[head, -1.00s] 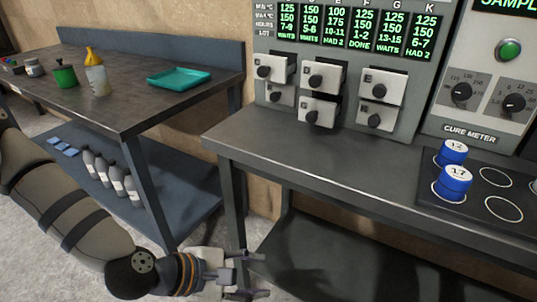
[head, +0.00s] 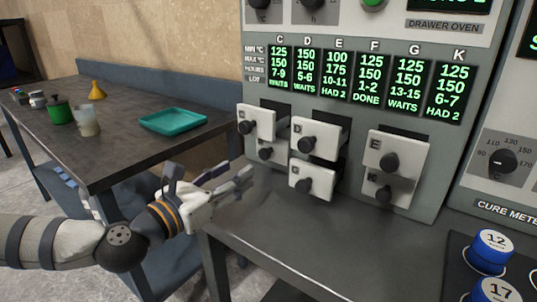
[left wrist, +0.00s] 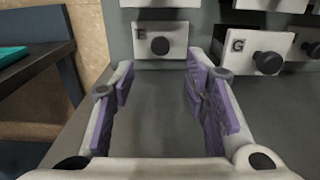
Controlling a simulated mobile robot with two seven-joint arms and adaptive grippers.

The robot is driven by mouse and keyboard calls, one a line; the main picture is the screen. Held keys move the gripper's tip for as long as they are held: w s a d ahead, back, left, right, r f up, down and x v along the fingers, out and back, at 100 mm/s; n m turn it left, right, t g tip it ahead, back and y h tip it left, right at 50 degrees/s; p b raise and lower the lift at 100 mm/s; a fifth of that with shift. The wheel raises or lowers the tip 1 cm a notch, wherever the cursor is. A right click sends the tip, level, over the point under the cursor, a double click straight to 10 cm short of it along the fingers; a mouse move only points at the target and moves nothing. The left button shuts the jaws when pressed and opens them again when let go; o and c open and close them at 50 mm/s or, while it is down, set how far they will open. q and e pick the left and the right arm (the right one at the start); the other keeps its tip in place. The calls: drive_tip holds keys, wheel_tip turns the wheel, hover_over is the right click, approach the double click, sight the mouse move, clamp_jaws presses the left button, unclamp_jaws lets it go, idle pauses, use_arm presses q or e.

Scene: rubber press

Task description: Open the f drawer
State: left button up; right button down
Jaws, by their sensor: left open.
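The f drawer (head: 265,153) is the small lower-left white drawer front with a black round knob, partly hidden under the protruding C drawer (head: 256,122). It also shows at the top centre of the left wrist view (left wrist: 160,45), knob facing me; its small letter is hard to read there. It sits further back than the G drawer (head: 311,183) to its right. My left gripper (head: 236,179) is open and empty above the counter's left end, pointing at the drawer. In the left wrist view its purple-padded fingers (left wrist: 166,92) are spread apart, short of the knob. My right gripper is not in view.
The D drawer (head: 316,140), E drawer (head: 398,155) and K drawer (head: 387,191) are to the right. The display (head: 373,85) marks F DONE. Blue cans (head: 491,250) stand at the counter's right. A teal tray (head: 173,121) lies on the side table. The counter (head: 290,225) before the drawers is clear.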

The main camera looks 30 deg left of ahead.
sight(263, 156)
use_arm(q)
drive_tip(key=w, duration=0.3)
drive_tip(key=w+b, duration=0.1)
drive_tip(key=w, duration=0.4)
drive_tip(key=shift+w+d+f, duration=0.3)
drive_tip(key=shift+w+d, duration=0.05)
drive_tip(key=shift+w, duration=0.05)
drive_tip(key=shift+w+r, duration=0.15)
drive_tip(key=shift+w, duration=0.2)
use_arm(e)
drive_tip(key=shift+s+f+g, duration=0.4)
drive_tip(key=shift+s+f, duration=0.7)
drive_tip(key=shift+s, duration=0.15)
use_arm(q)
clamp_jaws()
